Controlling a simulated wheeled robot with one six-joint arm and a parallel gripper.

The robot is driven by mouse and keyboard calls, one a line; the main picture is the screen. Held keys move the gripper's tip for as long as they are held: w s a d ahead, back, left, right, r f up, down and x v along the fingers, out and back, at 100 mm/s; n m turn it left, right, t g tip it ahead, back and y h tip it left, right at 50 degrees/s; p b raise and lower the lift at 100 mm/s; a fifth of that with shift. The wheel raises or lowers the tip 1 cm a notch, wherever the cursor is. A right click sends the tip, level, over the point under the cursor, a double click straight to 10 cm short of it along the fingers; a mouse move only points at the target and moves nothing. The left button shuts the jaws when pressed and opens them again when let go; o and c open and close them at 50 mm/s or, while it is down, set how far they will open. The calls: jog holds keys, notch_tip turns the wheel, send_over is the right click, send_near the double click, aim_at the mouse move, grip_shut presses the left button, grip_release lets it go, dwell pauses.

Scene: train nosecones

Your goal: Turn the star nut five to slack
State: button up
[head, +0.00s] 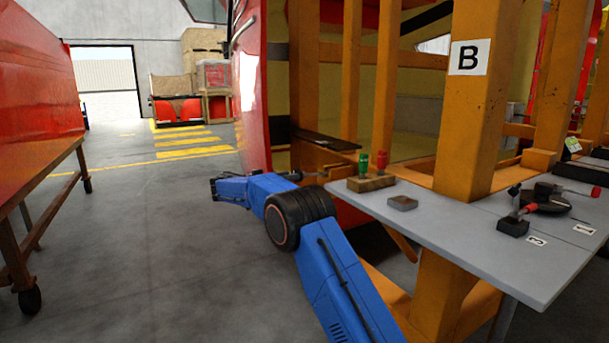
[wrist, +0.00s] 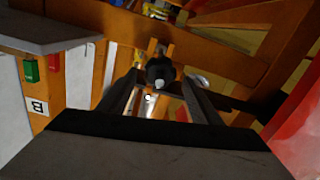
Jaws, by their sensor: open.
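In the wrist view a dark round knob with a pale tip, likely the star nut (wrist: 160,71), sits on an orange frame member. The two dark fingers of my gripper (wrist: 160,90) are spread, one on each side of the knob's line. The knob shows between and just beyond them, and I cannot tell if they touch it. No number is readable on it. In the head view my gripper (head: 293,176) points right toward the orange frame, beside the red nosecone's edge. The nut cannot be made out clearly there.
A red body on a trestle (head: 40,120) stands at left. The floor between is clear.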

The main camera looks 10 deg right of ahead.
aim_at(305, 173)
jog(key=x, duration=0.8)
jog(key=shift+d, duration=0.1)
jog(key=c, duration=1)
jog(key=shift+c, duration=0.2)
